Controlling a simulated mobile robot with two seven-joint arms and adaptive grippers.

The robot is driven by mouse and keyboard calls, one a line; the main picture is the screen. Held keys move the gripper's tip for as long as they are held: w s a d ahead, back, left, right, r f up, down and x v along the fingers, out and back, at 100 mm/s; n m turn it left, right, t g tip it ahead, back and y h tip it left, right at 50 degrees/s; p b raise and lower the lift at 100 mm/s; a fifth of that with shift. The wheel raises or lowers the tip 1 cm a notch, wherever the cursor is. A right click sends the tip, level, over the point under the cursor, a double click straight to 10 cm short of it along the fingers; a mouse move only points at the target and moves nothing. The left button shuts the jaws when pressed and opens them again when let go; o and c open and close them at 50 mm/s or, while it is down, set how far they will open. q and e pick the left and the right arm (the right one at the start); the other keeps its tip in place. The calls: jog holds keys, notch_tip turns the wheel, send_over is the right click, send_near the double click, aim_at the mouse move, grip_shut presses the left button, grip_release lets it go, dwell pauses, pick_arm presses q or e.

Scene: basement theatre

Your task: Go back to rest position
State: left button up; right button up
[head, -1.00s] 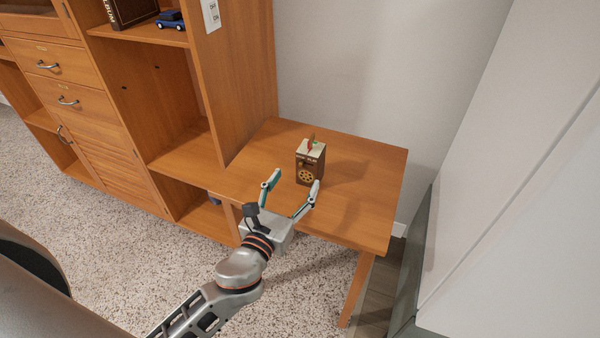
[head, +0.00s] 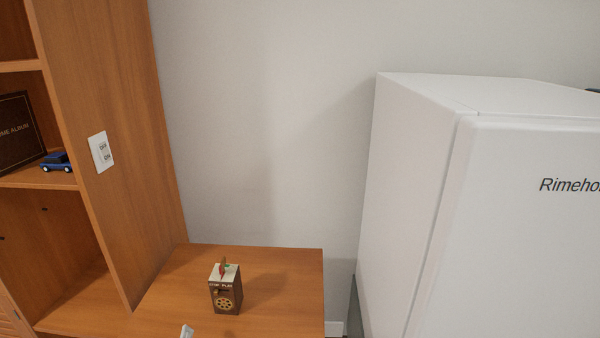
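Only a pale fingertip of my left gripper (head: 186,331) shows, at the bottom edge of the head view. The rest of that gripper and its arm are out of frame, so whether it is open or shut is hidden. The fingertip appears just in front and to the left of a small brown box (head: 227,297) with a round gold dial and a cream top. The box stands upright on a wooden table (head: 285,290), apart from the fingertip. My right gripper is not in view.
A wooden shelf unit (head: 105,200) stands at left, with a switch plate (head: 101,151), a blue toy car (head: 56,161) and a dark album (head: 18,135). A large white fridge (head: 420,190) stands at right. The table's right part is clear.

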pick_arm(q)
jog(key=s+a+f+n+g+y, duration=0.1)
jog(key=s+a+f+n+g, duration=0.3)
jog(key=s+n, duration=0.55)
jog(key=s+a+f+n+g, duration=0.4)
jog(key=s+f+n+g, duration=0.1)
jog(key=s+n, duration=0.45)
jog(key=w+d+f+n+t+h+p, duration=0.1)
jog(key=d+f+t+h+p, duration=0.1)
jog(key=d, duration=0.6)
jog(key=w+d+f+n+t+h+p, duration=0.1)
jog(key=d+f+t+h+p, duration=0.1)
jog(key=d, duration=0.6)
notch_tip(320, 180, down, 2)
jog(key=h+p, duration=0.1)
jog(key=h, duration=0.2)
jog(key=shift+w+n+t, duration=0.25)
jog(key=shift+n+t, duration=0.05)
jog(key=shift+t, duration=0.1)
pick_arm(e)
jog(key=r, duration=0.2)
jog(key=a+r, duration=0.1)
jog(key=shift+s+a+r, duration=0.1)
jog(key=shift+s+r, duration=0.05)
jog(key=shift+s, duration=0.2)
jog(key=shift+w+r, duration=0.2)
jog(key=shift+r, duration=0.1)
